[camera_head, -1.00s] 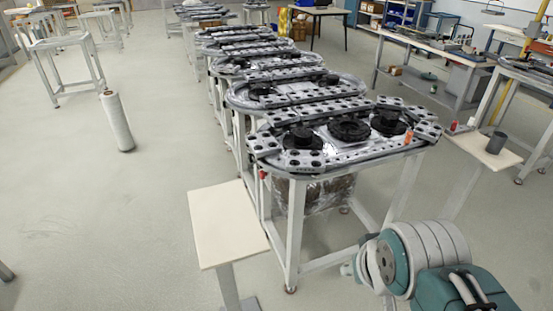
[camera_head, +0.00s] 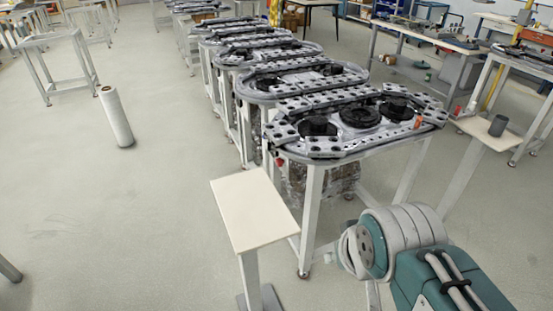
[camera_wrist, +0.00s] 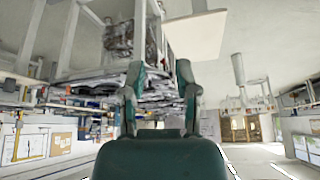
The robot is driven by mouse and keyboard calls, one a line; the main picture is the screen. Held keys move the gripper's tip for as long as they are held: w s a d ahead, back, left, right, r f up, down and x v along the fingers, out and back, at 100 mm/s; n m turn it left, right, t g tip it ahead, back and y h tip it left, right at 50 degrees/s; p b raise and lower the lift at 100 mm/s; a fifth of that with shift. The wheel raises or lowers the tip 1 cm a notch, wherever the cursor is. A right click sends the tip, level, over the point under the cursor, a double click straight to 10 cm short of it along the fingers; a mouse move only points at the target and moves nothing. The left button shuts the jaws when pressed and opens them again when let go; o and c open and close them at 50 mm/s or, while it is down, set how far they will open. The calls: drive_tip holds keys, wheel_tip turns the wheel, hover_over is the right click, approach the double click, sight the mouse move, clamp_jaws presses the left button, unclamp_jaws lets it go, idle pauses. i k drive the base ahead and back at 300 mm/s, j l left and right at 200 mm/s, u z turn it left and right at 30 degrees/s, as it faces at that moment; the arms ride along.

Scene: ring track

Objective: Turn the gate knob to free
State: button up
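The nearest ring track (camera_head: 335,148) is a grey oval deck on a white frame, with several large black round parts on top. A small orange-red piece (camera_head: 418,123) sits at its right end and a small red piece (camera_head: 279,162) at its left end. I cannot tell which part is the gate knob. My gripper (camera_wrist: 158,72) shows in the wrist view with its two teal-grey fingers apart and nothing between them. That view looks upside down, with the track frame beyond the fingers. In the head view my arm is at the lower right, in front of the track, and the fingers are not visible.
A white-topped stand (camera_head: 252,208) is at the near track's left front. Another stand (camera_head: 480,130) at the right holds a dark grey cup (camera_head: 497,125). More ring tracks line up behind. A white roll (camera_head: 116,116) stands on the floor. The left floor is mostly clear.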

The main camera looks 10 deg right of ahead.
sight(279, 162)
drive_tip(key=j+z, duration=0.2)
drive_tip(key=j, duration=0.85)
drive_tip(key=j+z, duration=0.15)
drive_tip(key=j, duration=0.9)
drive_tip(key=i+j+z, duration=0.1)
drive_tip(key=j, duration=0.2)
drive_tip(key=i+j+z, duration=0.1)
drive_tip(key=i+j, duration=0.15)
drive_tip(key=i+j+z, duration=0.1)
drive_tip(key=j, duration=0.25)
drive_tip(key=i+j+z, duration=0.1)
drive_tip(key=j, duration=0.25)
drive_tip(key=i+j+z, duration=0.1)
drive_tip(key=i+j, duration=0.4)
drive_tip(key=i, duration=0.15)
